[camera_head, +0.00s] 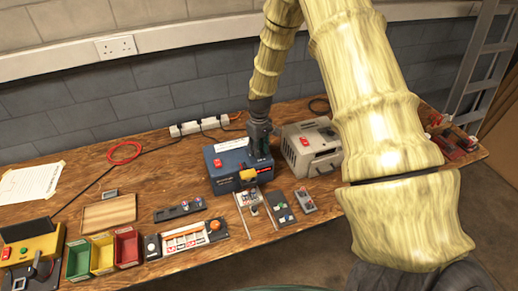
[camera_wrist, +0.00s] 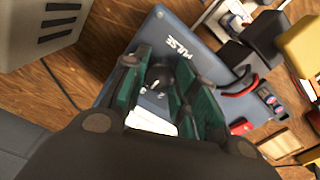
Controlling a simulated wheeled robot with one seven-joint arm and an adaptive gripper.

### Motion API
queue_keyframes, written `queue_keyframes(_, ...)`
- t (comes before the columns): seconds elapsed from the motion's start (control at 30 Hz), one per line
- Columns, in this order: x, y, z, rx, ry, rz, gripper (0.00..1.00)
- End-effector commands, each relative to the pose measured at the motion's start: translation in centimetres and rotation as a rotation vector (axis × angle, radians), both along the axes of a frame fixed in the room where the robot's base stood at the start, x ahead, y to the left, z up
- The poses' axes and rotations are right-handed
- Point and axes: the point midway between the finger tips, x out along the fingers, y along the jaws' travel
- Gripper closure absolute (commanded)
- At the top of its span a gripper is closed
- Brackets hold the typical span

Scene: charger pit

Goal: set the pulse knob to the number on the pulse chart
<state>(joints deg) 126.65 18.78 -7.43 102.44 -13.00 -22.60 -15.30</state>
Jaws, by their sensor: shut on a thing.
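The blue charger box (camera_head: 226,183) stands on the wooden bench, with my gripper (camera_head: 260,148) above its right part. In the wrist view the box's blue face (camera_wrist: 205,65) bears the word PULSE. The dark pulse knob (camera_wrist: 160,76) sits below that word, between my gripper's green-padded fingers (camera_wrist: 160,90), which are shut on it. The fingers partly hide the knob and its scale, and I cannot read its setting. A white printed sheet (camera_head: 30,184) lies at the bench's left; its writing is too small to read, and I cannot tell whether it is the pulse chart.
A grey charger box (camera_head: 312,148) stands close on the right. A power strip (camera_head: 200,125) and cables lie behind. Small tools and a black strip (camera_head: 180,210) lie in front. Green, yellow and red bins (camera_head: 103,253) stand at the front left. Bare bench (camera_head: 165,165) shows left of the blue box.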

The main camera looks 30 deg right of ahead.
Motion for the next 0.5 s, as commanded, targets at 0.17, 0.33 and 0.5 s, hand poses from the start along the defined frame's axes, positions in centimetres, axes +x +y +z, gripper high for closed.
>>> queue_keyframes(0.17, -0.12, -0.08, -0.03, 0.0, 0.003, -0.001, 0.95)
queue_keyframes(0.33, -0.12, -0.09, -0.03, 0.0, 0.003, -0.001, 0.61)
queue_keyframes(0.5, -0.08, -0.06, -0.02, 0.0, 0.002, -0.001, 0.49)
